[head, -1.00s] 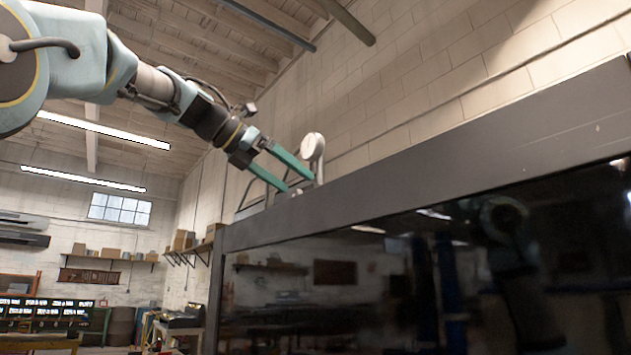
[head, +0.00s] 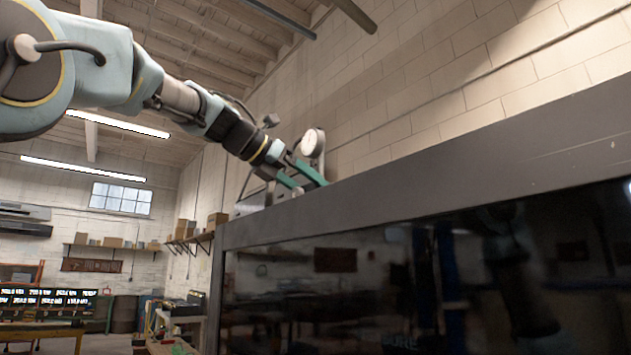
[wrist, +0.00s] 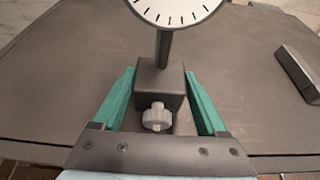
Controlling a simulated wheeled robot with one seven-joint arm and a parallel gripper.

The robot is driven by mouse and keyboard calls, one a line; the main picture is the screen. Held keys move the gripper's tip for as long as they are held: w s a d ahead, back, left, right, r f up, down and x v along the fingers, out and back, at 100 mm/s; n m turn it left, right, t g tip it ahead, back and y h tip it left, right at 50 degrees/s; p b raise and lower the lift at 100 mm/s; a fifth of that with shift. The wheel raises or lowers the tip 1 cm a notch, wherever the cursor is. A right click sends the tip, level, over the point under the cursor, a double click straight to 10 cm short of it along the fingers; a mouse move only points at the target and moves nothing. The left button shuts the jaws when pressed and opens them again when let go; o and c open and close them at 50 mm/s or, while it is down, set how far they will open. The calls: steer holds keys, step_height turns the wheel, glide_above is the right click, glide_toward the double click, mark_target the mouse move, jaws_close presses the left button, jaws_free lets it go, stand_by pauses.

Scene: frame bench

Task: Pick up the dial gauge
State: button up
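The dial gauge (head: 313,142) has a round white face on a dark post and stands upright on top of the dark cabinet-like bench. In the wrist view its face (wrist: 174,7) is cut off by the top edge. Below it are the post, a dark block base and a pale knob. My gripper (head: 311,186) is at the gauge's base, low over the top surface. In the wrist view the green fingers of my gripper (wrist: 159,74) lie on both sides of the base, with narrow gaps showing. My gripper looks open; the fingertips are partly hidden in the head view.
A dark grey bar (wrist: 299,72) lies on the top surface (wrist: 60,75) to the right of the gauge. The surface around the base is otherwise mostly clear. A brick wall (head: 450,90) rises behind. The bench's raised edge (head: 420,172) hides part of the top in the head view.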

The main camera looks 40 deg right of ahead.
jaws_close()
steer(key=shift+r, duration=0.15)
stand_by(0.5)
steer(key=shift+r, duration=0.1)
